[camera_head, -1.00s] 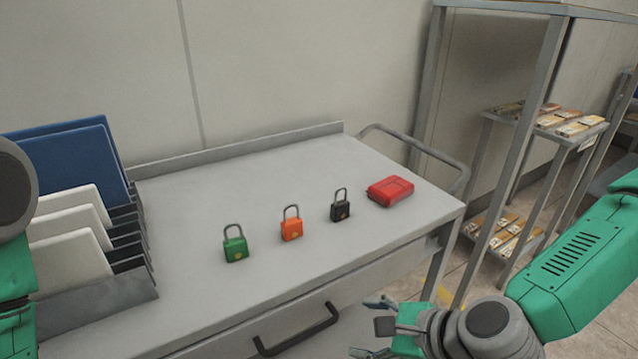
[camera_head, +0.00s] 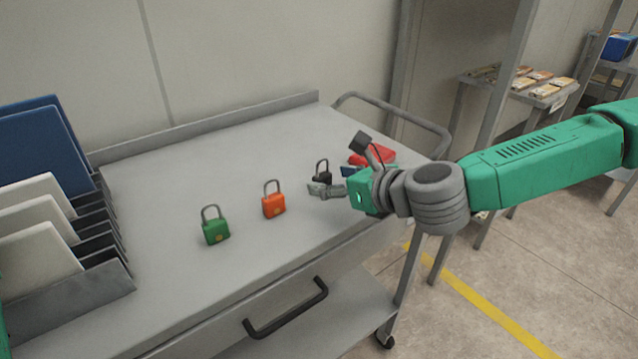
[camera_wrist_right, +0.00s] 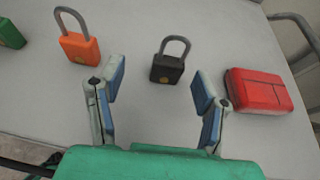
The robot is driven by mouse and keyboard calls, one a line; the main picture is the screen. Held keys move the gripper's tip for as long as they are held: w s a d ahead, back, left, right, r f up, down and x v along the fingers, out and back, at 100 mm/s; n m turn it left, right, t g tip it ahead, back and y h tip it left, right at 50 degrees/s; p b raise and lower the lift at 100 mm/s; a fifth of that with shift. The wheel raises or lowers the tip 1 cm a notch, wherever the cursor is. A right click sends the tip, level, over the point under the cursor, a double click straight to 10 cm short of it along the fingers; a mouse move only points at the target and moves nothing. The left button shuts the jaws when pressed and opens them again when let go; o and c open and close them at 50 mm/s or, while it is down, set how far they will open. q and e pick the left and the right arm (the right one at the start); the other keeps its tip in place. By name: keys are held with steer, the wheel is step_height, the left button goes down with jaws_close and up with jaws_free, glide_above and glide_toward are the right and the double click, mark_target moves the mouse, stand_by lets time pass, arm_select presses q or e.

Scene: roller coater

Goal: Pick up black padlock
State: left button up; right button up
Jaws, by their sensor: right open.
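The black padlock (camera_head: 321,177) stands upright on the grey cart top, right of the orange padlock, its lower part partly hidden by my right gripper in the head view. The right wrist view shows the black padlock (camera_wrist_right: 168,66) whole, with its grey shackle, ahead of and between my open fingers, apart from them. My right gripper (camera_head: 335,180) is open and empty, low over the cart top; its blue-padded fingers also show in the right wrist view (camera_wrist_right: 157,95). My left gripper is not in view.
An orange padlock (camera_head: 273,204) and a green padlock (camera_head: 215,230) stand to the left. A red case (camera_head: 378,155) lies just right of the black padlock, partly behind my gripper. A rack with folders (camera_head: 75,280) fills the cart's left end.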

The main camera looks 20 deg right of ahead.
mark_target(328, 178)
steer(key=w+f, duration=0.1)
steer(key=w, duration=0.1)
steer(key=w+f, duration=0.1)
steer(key=w, duration=0.1)
steer(key=shift+f, duration=0.2)
steer(key=shift+w+a, duration=0.25)
steer(key=shift+w, duration=0.1)
steer(key=shift+a, duration=0.25)
steer(key=shift+c, duration=0.4)
steer(key=c, duration=0.7)
jaws_close()
steer(key=shift+d, duration=0.15)
steer(key=shift+d, duration=0.1)
